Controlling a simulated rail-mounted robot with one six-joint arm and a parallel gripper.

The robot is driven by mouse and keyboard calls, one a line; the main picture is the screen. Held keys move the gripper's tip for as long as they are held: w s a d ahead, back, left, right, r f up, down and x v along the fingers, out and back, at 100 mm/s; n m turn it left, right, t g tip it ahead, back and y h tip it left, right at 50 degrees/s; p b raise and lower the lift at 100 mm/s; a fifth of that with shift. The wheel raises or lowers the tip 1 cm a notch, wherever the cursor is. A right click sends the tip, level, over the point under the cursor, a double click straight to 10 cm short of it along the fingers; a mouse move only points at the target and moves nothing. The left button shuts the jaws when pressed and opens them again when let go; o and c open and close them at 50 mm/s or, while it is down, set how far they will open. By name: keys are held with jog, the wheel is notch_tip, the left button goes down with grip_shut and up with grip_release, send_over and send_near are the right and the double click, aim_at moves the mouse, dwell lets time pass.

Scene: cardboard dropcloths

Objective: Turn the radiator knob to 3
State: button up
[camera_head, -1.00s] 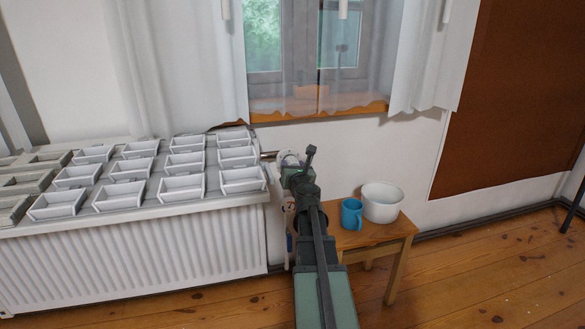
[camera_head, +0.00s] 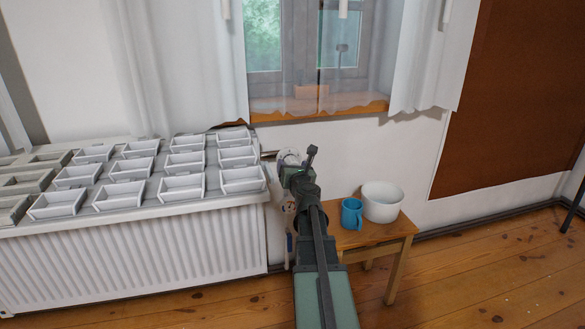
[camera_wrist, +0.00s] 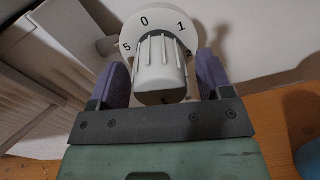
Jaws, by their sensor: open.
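The radiator knob (camera_wrist: 160,65) is a ribbed light-grey cap on a round white dial (camera_wrist: 130,40) in the wrist view. The dial shows 5, 0, 1 and part of 2; its lower part is hidden behind the knob and my gripper. My gripper (camera_wrist: 163,72) is open, with one purple finger on each side of the knob. A gap shows beside each finger, clearer on the right. In the head view the white knob (camera_head: 289,157) shows at the radiator's right end, partly hidden by my gripper (camera_head: 287,168).
The white radiator (camera_head: 130,258) carries a shelf with several white trays (camera_head: 182,187). A wooden stool (camera_head: 398,232) right of my arm holds a blue mug (camera_head: 351,214) and a white bowl (camera_head: 383,202). Wall and window are behind; floor at right is clear.

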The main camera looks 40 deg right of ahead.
jog(key=v, duration=1.1)
jog(key=shift+d, duration=0.2)
